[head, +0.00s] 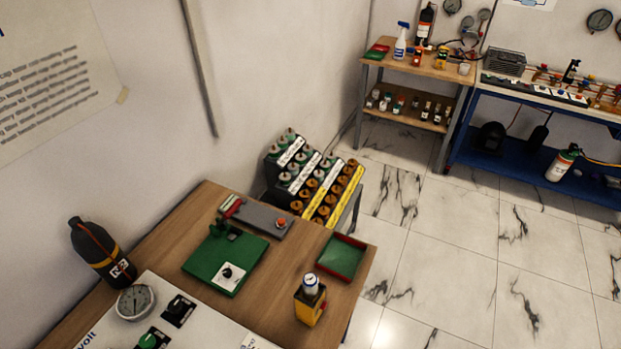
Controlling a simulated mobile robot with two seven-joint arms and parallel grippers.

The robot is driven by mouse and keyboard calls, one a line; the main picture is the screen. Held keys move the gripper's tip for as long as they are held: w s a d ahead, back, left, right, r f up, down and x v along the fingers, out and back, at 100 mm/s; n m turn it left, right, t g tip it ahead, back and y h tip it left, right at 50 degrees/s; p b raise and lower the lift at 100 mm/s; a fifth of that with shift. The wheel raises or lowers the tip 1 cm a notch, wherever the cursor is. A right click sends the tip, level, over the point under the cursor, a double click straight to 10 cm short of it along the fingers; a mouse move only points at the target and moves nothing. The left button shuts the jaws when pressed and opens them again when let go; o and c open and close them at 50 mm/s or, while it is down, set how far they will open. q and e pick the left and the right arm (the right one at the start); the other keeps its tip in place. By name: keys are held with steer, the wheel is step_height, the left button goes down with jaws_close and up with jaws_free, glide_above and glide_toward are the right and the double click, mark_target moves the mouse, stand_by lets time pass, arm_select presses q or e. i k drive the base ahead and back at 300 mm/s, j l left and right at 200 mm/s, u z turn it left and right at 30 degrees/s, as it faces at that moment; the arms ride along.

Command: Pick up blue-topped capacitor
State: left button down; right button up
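A small white cylinder with a blue top (310,284) stands upright in a yellow block (309,309) near the front right of the wooden table; it looks like the blue-topped capacitor, but it is too small to be sure. Neither of my grippers is in view, and nothing touches the cylinder.
A green tray with a red rim (342,257), a green board (225,263) and a grey device (256,216) lie on the wooden table (282,329). A black bottle (102,251) and a gauge (135,302) are at left. A rack of cells (312,184) stands behind. The tiled floor (460,262) at right is clear.

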mark_target(309, 281)
steer(key=k+l+u, duration=0.2)
steer(key=l, duration=0.15)
steer(key=k+l+u, duration=0.2)
steer(key=l, duration=0.15)
steer(key=k+l+u, duration=0.1)
steer(key=l+u, duration=0.15)
steer(key=l, duration=0.1)
